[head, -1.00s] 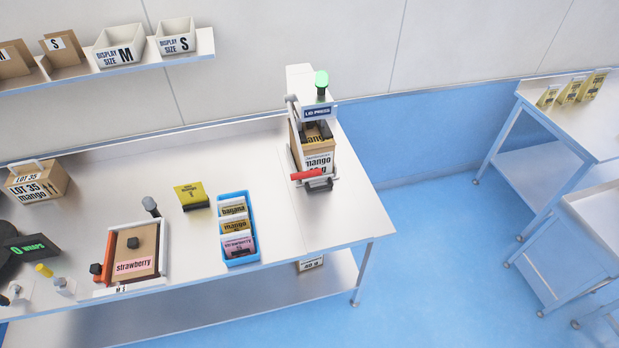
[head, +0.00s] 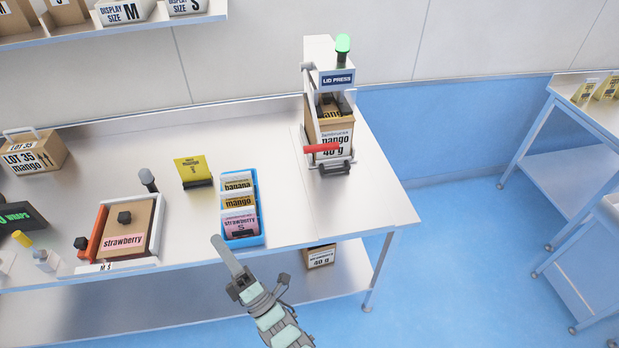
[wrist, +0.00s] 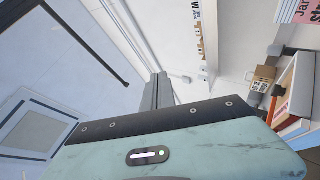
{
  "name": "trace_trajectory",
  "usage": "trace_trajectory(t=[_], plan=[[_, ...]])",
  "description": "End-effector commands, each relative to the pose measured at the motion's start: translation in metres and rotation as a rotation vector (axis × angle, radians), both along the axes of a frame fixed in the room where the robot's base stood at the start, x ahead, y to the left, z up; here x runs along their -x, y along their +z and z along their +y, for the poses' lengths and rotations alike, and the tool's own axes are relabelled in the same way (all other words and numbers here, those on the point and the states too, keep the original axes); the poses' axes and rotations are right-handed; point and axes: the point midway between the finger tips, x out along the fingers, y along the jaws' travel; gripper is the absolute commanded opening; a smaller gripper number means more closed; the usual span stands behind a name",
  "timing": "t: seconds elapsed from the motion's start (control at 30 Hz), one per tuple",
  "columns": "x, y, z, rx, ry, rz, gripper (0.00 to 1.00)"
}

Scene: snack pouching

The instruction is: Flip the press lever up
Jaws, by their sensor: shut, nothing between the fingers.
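The lid press (head: 338,78) stands at the right end of the steel bench, with a green lamp (head: 343,44) on top. Its lever has a red grip (head: 322,147), which lies low across the front of the press. A cardboard mango box (head: 335,137) sits inside the press, partly behind the lever. My gripper (head: 218,242) is shut and empty at the bench's front edge, below the blue bin and well to the left of the lever. In the wrist view, the gripper's fingers (wrist: 157,92) are together, and the press is not recognisable.
A blue bin (head: 243,239) of pouches stands just above my gripper. A yellow pouch (head: 192,169) and a tray with a strawberry box (head: 128,224) lie farther left. The bench top (head: 290,205) between bin and press is clear.

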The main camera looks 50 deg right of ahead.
Motion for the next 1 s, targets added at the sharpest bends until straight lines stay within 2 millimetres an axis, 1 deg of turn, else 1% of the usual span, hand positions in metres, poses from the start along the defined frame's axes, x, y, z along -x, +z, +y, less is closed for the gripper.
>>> trace_trajectory(t=[0.03,0.07,0.1,0.17,0.2,0.27,0.3,0.37,0.4,0.5,0.6,0.7,0.8,1.0], plan=[[-0.006,-0.026,-0.029,0.081,-0.109,0.045,0.00],[-0.008,-0.035,-0.045,0.135,-0.175,0.078,0.00],[-0.011,-0.048,-0.067,0.199,-0.262,0.126,0.00],[-0.012,-0.063,-0.103,0.304,-0.393,0.196,0.00],[-0.012,-0.073,-0.126,0.370,-0.477,0.245,0.00],[-0.008,-0.086,-0.162,0.471,-0.600,0.322,0.00],[-0.004,-0.095,-0.185,0.536,-0.679,0.375,0.00],[0.003,-0.105,-0.220,0.631,-0.790,0.457,0.00],[0.010,-0.111,-0.242,0.686,-0.857,0.508,0.00],[0.027,-0.123,-0.287,0.810,-0.995,0.631,0.00],[0.043,-0.129,-0.320,0.902,-1.091,0.726,0.00],[0.054,-0.132,-0.340,0.958,-1.148,0.793,0.00],[0.060,-0.132,-0.350,0.986,-1.175,0.824,0.00],[0.061,-0.131,-0.351,0.995,-1.180,0.833,0.00]])
